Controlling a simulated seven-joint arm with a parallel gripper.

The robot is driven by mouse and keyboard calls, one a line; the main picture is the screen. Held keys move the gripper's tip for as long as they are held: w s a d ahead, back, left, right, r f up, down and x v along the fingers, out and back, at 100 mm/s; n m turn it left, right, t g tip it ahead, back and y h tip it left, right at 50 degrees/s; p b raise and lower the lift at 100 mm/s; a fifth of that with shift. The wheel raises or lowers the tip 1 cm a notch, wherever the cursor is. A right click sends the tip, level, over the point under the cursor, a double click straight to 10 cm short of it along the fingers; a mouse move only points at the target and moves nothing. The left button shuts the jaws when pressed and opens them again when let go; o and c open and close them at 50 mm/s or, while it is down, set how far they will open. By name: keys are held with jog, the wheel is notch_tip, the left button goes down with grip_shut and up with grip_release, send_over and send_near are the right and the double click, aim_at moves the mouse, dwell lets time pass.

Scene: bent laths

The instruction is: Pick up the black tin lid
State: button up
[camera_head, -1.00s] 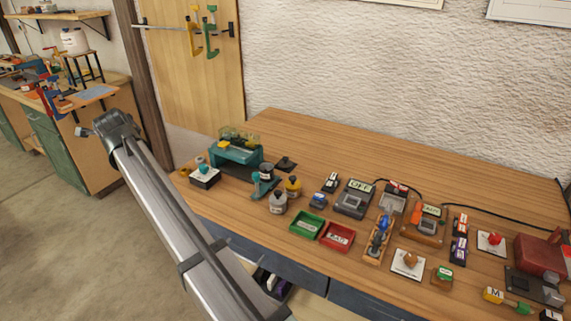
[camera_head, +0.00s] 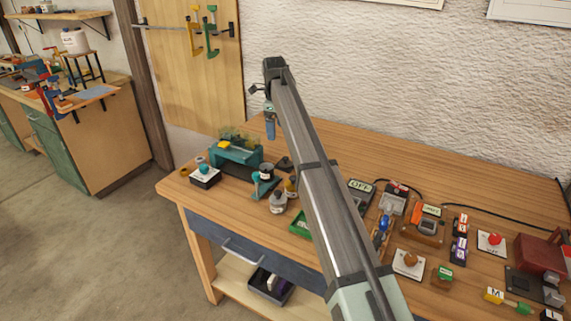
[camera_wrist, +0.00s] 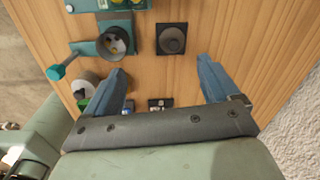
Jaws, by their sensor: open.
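A dark round piece on a dark square base, which looks like the black tin lid (camera_wrist: 171,39), lies on the wooden bench in the wrist view, beyond my fingertips. In the head view it shows as a small dark shape (camera_head: 284,163), partly beside my arm. My gripper (camera_wrist: 160,70) is open and empty, its two blue fingers spread wide with bare wood between them. In the head view my gripper (camera_head: 270,126) hangs above the back left of the bench, apart from the dark piece.
A teal stand with a round grey cup (camera_wrist: 116,42) is close left of the dark piece. A teal rack (camera_head: 235,153) stands behind it. Small bottles (camera_head: 278,202) stand in front. Wood right of the dark piece is clear in the wrist view.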

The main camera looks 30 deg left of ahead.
jog(key=w+d+f, duration=0.2)
jog(key=w, duration=0.2)
send_over(285, 157)
jog(key=shift+g, duration=0.3)
jog(key=f, duration=0.7)
jog(key=shift+d+f, duration=0.1)
jog(key=shift+d, duration=0.3)
jog(key=shift+a+f, duration=0.15)
jog(key=shift+f, duration=1.35)
jog(key=shift+a+f, duration=0.15)
jog(key=shift+f, duration=1.3)
jog(key=shift+c, duration=0.2)
jog(key=c, duration=1.1)
jog(key=shift+r, duration=0.1)
